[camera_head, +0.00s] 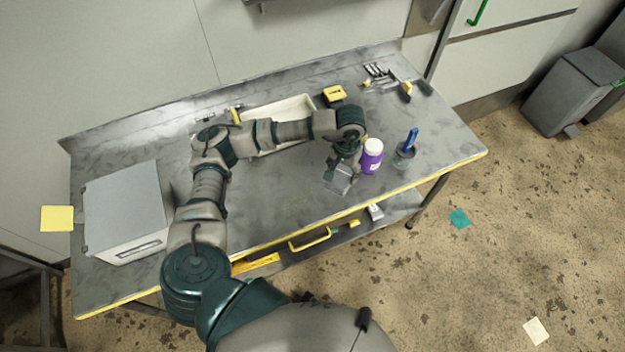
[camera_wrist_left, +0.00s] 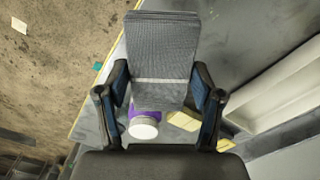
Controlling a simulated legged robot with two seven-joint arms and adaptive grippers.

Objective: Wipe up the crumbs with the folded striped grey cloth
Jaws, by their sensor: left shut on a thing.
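My left gripper (camera_head: 344,160) is low over the metal table, left of a purple bottle with a white lid (camera_head: 371,158). It is shut on the folded striped grey cloth (camera_head: 339,182), which sticks out from the fingers toward the front edge. In the left wrist view the cloth (camera_wrist_left: 162,45) shows as a grey, finely striped stack between the two fingers of the gripper (camera_wrist_left: 162,84). I cannot tell whether the cloth touches the tabletop. I cannot make out crumbs; the tabletop (camera_head: 275,205) has a mottled, smeared look. My right gripper is not in view.
A cup with a blue-handled tool (camera_head: 405,153) stands right of the bottle. A white tray (camera_head: 290,106) and a yellow item (camera_head: 334,94) lie behind my arm. A grey metal box (camera_head: 126,210) fills the left end. Small tools (camera_head: 382,73) lie at the back right.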

